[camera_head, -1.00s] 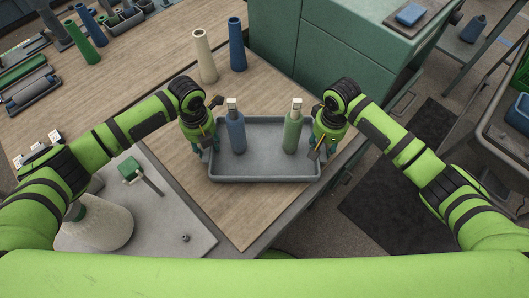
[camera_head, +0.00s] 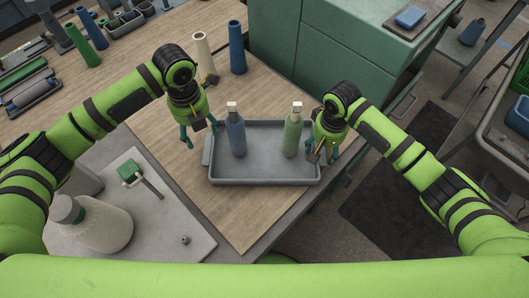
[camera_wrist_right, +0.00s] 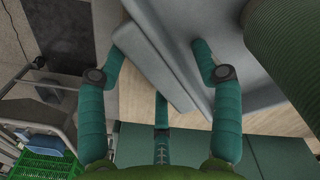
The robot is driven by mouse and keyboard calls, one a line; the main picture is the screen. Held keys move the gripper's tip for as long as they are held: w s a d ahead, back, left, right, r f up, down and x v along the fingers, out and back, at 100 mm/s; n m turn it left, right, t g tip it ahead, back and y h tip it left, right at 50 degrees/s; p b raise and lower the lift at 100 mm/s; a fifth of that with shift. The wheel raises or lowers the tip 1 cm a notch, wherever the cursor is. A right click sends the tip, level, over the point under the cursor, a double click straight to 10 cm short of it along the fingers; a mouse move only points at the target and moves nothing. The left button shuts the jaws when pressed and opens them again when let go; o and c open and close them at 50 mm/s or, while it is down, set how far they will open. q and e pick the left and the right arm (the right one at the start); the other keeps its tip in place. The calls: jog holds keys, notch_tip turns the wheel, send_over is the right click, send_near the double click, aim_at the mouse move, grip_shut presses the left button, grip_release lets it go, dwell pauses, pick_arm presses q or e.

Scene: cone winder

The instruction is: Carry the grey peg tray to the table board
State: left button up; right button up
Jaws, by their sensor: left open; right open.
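The grey peg tray (camera_head: 262,180) sits on the wooden tabletop near its front right edge. A blue bottle-like cone (camera_head: 237,135) and a green one (camera_head: 292,133) stand upright in it. My left gripper (camera_head: 201,138) is open and empty, above and beside the tray's left end, apart from it. My right gripper (camera_head: 320,157) is open at the tray's right end.
A grey board (camera_head: 175,225) at the lower left carries a large cream bottle (camera_head: 100,222) and a green-topped stand (camera_head: 130,170). A cream cone (camera_head: 203,45) and a blue cone (camera_head: 237,48) stand behind the tray. A green cabinet (camera_head: 330,65) is at the back right.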

jog(key=shift+r, duration=0.35)
pick_arm(q)
notch_tip(320, 180, up, 3)
pick_arm(e)
notch_tip(320, 180, up, 11)
jog(key=shift+r, duration=0.2)
pick_arm(q)
jog(key=shift+r, duration=0.1)
pick_arm(e)
jog(key=shift+r, duration=0.1)
